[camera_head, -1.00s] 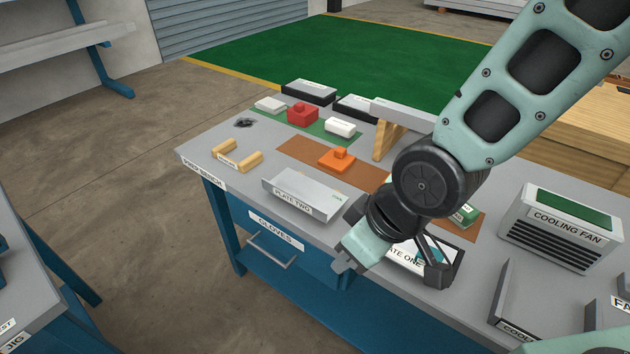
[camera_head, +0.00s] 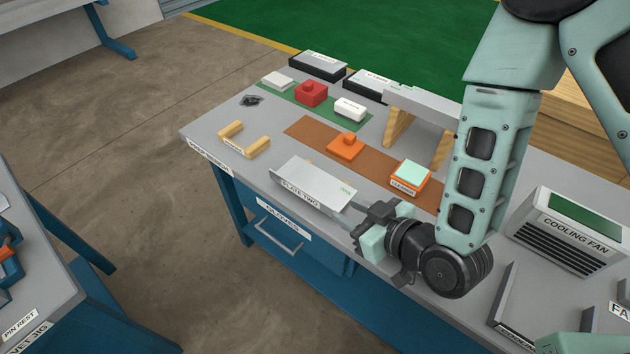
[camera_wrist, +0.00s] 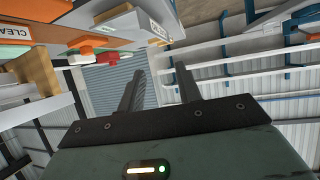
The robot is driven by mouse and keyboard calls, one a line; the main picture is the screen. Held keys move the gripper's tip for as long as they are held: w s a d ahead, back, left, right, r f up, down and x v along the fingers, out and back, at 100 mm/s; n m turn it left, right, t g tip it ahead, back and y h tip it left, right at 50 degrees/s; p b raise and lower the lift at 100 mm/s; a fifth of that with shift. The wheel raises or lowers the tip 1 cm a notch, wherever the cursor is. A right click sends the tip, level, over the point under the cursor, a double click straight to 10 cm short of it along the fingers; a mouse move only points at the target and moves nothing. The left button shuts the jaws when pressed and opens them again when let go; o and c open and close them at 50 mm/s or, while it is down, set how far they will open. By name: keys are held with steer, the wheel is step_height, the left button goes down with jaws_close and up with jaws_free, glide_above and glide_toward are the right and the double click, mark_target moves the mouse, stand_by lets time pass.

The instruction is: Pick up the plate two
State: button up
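Plate two (camera_head: 318,184) is a flat grey plate with a "PLATE TWO" label on its front edge. It lies near the front edge of the grey bench in the head view. My gripper (camera_head: 358,232) is at the plate's right front corner, turned sideways with its fingers pointing left. In the wrist view my gripper (camera_wrist: 161,88) has its two dark fingers apart with nothing between them. I cannot tell from these views whether a finger touches the plate.
An orange block (camera_head: 346,147) and the cleaner (camera_head: 409,178) stand behind plate two on a brown mat. A cooling fan (camera_head: 570,232) stands at the right. A grey raised bar (camera_head: 430,105) on wooden supports stands behind.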

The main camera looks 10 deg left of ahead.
mark_target(301, 190)
steer(key=b+x, duration=0.4)
steer(key=b, duration=0.5)
steer(key=shift+w+a+f+b, duration=0.1)
steer(key=shift+f+b, duration=0.2)
steer(key=shift+b, duration=0.05)
steer(key=shift+a+b, duration=0.1)
steer(key=shift+b, duration=0.65)
steer(key=p+x, duration=0.1)
steer(key=x, duration=0.3)
steer(key=p+x, duration=0.1)
steer(key=x, duration=0.7)
steer(key=shift+w+a+r+p, duration=0.15)
steer(key=shift+a+p, duration=0.15)
steer(key=shift+p, duration=0.1)
jaws_close()
